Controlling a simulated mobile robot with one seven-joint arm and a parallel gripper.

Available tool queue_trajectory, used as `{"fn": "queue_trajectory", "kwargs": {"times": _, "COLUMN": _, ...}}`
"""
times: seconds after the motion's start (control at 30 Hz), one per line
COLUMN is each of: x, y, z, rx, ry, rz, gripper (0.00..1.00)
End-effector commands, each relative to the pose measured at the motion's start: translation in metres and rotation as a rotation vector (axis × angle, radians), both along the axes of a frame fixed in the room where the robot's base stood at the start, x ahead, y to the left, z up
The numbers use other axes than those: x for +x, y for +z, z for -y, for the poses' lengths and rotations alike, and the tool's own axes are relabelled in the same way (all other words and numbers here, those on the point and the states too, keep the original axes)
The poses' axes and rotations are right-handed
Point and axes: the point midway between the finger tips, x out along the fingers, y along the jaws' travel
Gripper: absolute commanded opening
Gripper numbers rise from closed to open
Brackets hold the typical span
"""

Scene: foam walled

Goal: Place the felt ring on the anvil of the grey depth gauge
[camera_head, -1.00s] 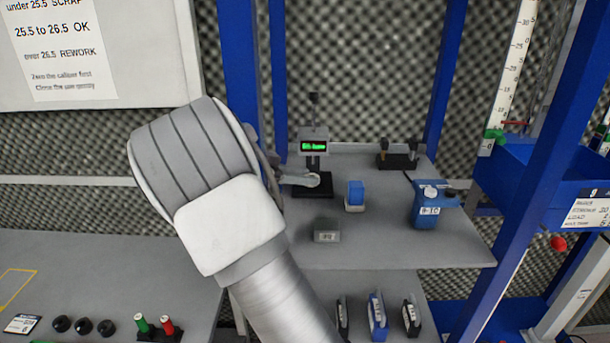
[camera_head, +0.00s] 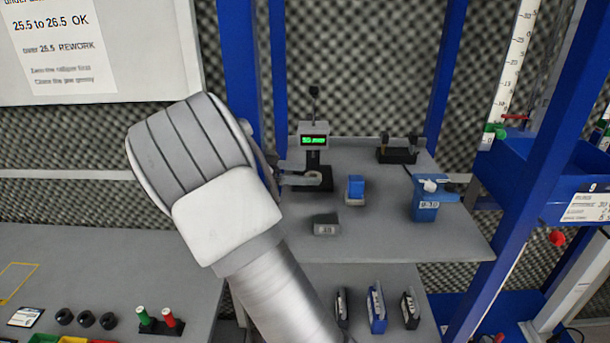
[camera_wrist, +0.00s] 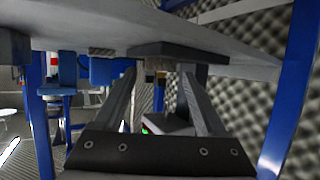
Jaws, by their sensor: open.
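The grey depth gauge (camera_head: 314,132) stands on the shelf at the back, with a lit green display and a dark base. A small pale round piece, which looks like the felt ring (camera_head: 314,176), is low at the gauge, over its base. I cannot tell exactly how it rests on the anvil. My gripper (camera_head: 308,179) reaches in from the left at that height, its fingers beside the piece. In the wrist view, which looks upside down, my gripper (camera_wrist: 158,74) has its fingers apart near the dark gauge base (camera_wrist: 180,53). A small tan patch shows between the fingertips.
The shelf (camera_head: 440,235) also holds a blue block (camera_head: 355,188), a small grey labelled block (camera_head: 326,225), a blue device (camera_head: 426,200) and a dark stand (camera_head: 397,150). Blue posts flank the shelf. Several dark knobs sit on the left bench.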

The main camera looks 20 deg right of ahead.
Motion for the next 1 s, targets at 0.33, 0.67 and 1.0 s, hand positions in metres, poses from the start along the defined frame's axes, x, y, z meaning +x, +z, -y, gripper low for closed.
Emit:
{"fn": "queue_trajectory", "kwargs": {"times": 0.33, "x": -0.008, "y": 0.025, "z": -0.068, "rx": 0.002, "ry": 0.005, "rz": 0.003, "gripper": 0.74}}
{"fn": "queue_trajectory", "kwargs": {"times": 0.67, "x": -0.013, "y": 0.041, "z": -0.100, "rx": 0.002, "ry": 0.002, "rz": 0.000, "gripper": 0.74}}
{"fn": "queue_trajectory", "kwargs": {"times": 1.0, "x": -0.013, "y": 0.041, "z": -0.101, "rx": 0.002, "ry": 0.001, "rz": -0.001, "gripper": 0.74}}
